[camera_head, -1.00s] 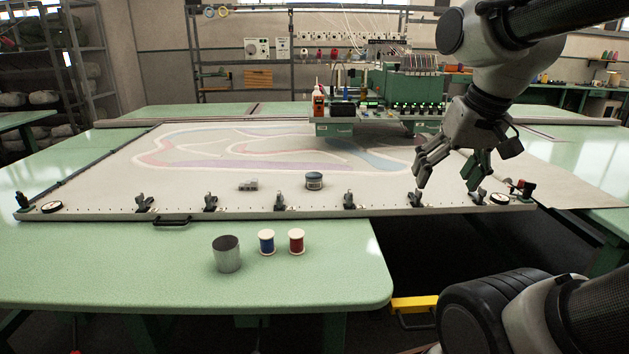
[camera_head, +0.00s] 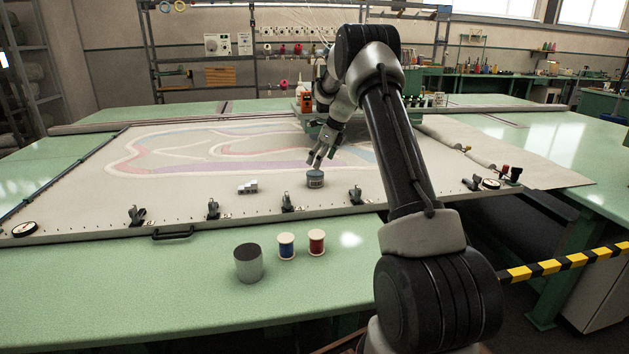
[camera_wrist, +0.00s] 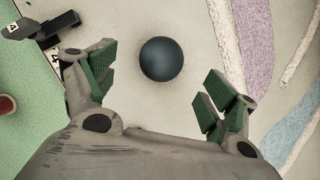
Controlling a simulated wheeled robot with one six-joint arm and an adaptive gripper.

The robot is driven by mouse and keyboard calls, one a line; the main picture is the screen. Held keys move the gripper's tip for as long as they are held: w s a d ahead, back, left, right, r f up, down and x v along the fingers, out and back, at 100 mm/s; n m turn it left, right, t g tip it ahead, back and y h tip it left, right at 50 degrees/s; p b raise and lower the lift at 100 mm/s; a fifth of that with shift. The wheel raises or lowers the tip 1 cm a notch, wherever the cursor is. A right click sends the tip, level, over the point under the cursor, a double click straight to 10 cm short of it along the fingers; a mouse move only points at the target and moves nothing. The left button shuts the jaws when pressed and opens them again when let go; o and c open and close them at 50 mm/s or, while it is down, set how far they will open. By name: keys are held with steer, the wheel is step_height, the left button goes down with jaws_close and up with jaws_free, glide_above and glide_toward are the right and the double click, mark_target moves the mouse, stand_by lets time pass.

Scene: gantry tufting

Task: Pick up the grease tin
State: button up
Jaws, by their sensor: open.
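The grease tin (camera_head: 315,179) is a small grey-blue round tin with a dark lid. It stands upright on the pale framed cloth, near its front edge. In the wrist view the tin (camera_wrist: 161,59) shows from above as a dark disc, just beyond and between the spread fingers. My gripper (camera_head: 318,160) is just above and behind the tin in the head view. In the wrist view my gripper (camera_wrist: 158,92) is open and empty, its green-padded fingers apart on either side. I see no contact with the tin.
Black clamps (camera_head: 288,202) line the frame's front edge. A grey cylinder (camera_head: 248,263), a blue spool (camera_head: 286,246) and a red spool (camera_head: 316,242) stand on the green table (camera_head: 180,285). Bare cloth surrounds the tin.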

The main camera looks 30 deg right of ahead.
mark_target(316, 172)
steer(key=x, duration=0.3)
steer(key=shift+w+d+f, duration=0.1)
steer(key=shift+d+f, duration=0.1)
steer(key=shift+d, duration=0.1)
steer(key=x, duration=0.5)
steer(key=shift+f, duration=0.2)
steer(key=shift+a, duration=0.1)
steer(key=c, duration=1.2)
